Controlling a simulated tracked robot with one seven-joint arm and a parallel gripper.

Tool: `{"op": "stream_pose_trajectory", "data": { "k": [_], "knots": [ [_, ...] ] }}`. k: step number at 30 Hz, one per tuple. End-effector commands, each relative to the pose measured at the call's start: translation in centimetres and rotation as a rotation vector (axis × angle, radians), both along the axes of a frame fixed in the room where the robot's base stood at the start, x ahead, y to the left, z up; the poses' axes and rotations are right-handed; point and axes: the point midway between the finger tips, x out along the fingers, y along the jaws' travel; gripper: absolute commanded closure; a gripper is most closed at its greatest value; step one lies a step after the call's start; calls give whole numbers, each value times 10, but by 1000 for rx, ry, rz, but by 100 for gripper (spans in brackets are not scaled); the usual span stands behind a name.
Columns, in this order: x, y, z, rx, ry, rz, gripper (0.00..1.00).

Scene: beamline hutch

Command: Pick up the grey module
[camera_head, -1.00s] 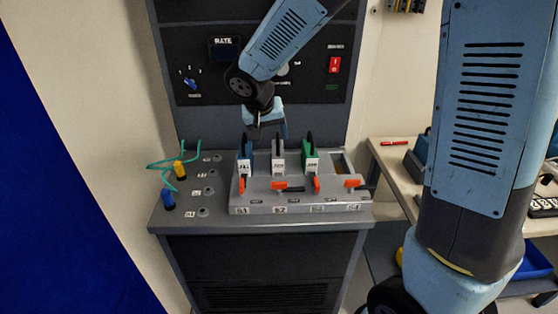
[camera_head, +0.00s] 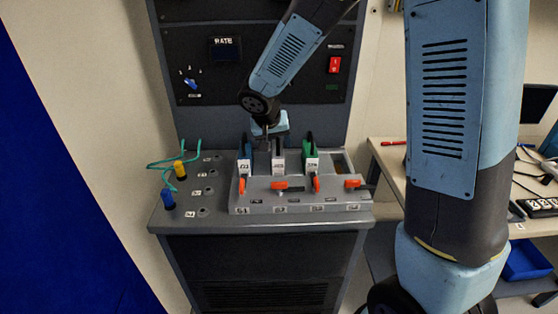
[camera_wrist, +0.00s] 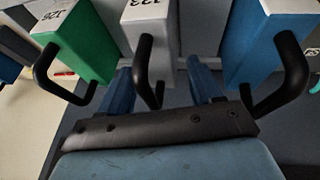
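The grey module (camera_head: 279,168) stands upright in the rack (camera_head: 300,205), between the blue module (camera_head: 245,168) and the green module (camera_head: 311,163). My gripper (camera_head: 268,140) is above and behind it, and the arm partly hides its upper part. In the wrist view the grey module (camera_wrist: 150,28) has a black loop handle (camera_wrist: 145,70). My gripper (camera_wrist: 165,88) is open there, with one blue finger on each side of this handle. I cannot tell whether either finger touches it.
The green module (camera_wrist: 78,45) and blue module (camera_wrist: 262,45) stand close on either side, with black handles near my fingers. Orange levers (camera_head: 280,186) line the rack's front. Blue and yellow plugs (camera_head: 168,199) with green cables stand at the left. A side table (camera_head: 395,165) is at the right.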

Motion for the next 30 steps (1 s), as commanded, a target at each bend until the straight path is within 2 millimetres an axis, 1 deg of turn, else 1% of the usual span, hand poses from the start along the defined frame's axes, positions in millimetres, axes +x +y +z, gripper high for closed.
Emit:
{"op": "stream_pose_trajectory", "data": {
  "k": [1, 2, 18, 19, 26, 28, 29, 30],
  "knots": [
    [0, 0, 0, 0, 0, 0, 41],
    [0, 0, 0, 0, 0, 0, 44],
    [0, 0, 0, 0, 0, -1, 95],
    [0, 0, 0, 0, 0, -1, 97],
    [0, -1, 1, -1, -1, -1, 97],
    [0, -1, 4, 1, -1, -2, 97],
    [1, -1, 6, 1, -3, -2, 100],
    [1, -1, 10, 1, -3, -3, 100]
  ]
}}
